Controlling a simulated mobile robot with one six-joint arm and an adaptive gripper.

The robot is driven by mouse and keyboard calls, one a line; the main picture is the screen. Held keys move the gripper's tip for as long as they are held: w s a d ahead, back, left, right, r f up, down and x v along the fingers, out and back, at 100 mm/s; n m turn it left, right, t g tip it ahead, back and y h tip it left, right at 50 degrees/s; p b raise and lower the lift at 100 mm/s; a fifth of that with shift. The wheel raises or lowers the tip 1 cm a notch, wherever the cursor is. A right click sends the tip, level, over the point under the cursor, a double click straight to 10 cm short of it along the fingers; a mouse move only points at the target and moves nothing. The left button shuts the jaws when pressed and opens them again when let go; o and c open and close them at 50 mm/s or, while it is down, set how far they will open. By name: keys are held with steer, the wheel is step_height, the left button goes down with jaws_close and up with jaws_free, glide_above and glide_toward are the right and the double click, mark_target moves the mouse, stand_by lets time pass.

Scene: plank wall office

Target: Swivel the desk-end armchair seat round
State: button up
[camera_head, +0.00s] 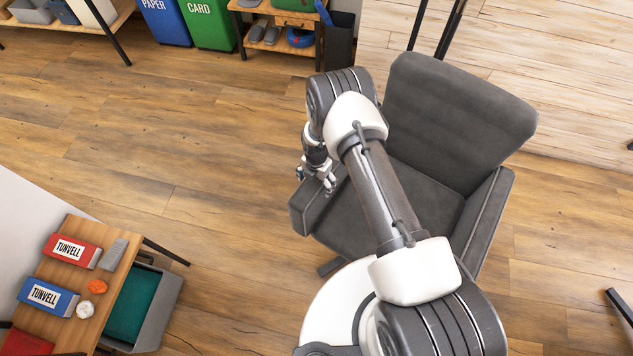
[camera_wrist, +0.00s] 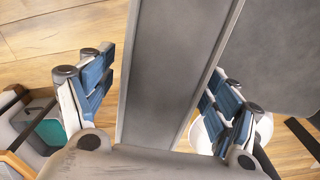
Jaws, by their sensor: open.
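The grey armchair (camera_head: 455,115) stands on the wood floor, its backrest toward the upper right and its seat (camera_head: 425,190) facing lower left. My arm crosses in front and hides part of the seat. My gripper (camera_head: 318,182) is at the chair's left armrest (camera_head: 312,208), pointing down. In the wrist view my gripper (camera_wrist: 163,88) is open, with one blue-padded finger on each side of the armrest (camera_wrist: 165,75). The armrest lies between the fingers, close to both; I cannot tell whether either touches it. The seat (camera_wrist: 285,55) shows at the right there.
A small wooden table (camera_head: 85,285) with boxes stands at lower left, a grey bin (camera_head: 165,305) beside it. Blue (camera_head: 165,22) and green (camera_head: 210,25) recycling bins and a low shelf (camera_head: 275,50) stand at the back. Floor left of the chair is clear.

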steer(key=shift+c, duration=0.2)
steer(key=c, duration=1.4)
steer(key=shift+c, duration=0.3)
